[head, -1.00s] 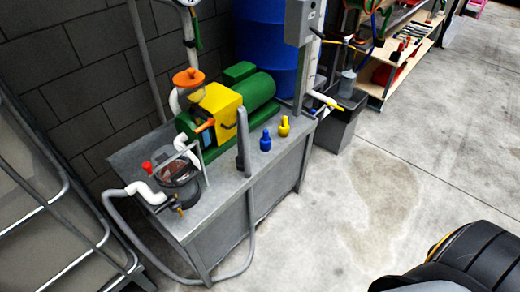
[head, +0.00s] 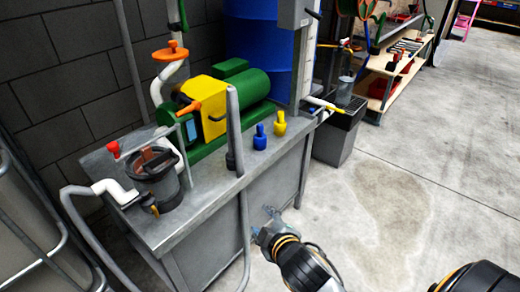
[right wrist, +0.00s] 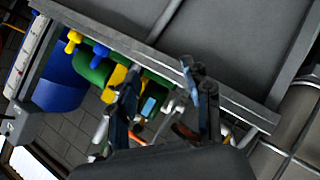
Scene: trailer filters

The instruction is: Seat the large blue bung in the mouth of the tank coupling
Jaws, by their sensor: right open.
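The blue bung (head: 260,137) stands upright on the grey metal bench top, near its front edge. A yellow bung (head: 280,124) stands just right of it. Both also show in the right wrist view, the blue bung (right wrist: 100,49) beside the yellow bung (right wrist: 72,41). My right gripper (head: 268,222) is open and empty, in front of the bench and lower than its top, apart from the bungs. In the right wrist view its two fingers (right wrist: 165,95) are spread, with the bench edge beyond. I cannot tell which fitting is the tank coupling. My left gripper is out of view.
The bench (head: 215,203) carries a green and yellow pump (head: 245,90), a filter pot (head: 157,180) and an upright grey post (head: 234,130). A grey hose (head: 85,235) loops at the front left. A blue drum (head: 258,40) stands behind. Floor to the right is clear.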

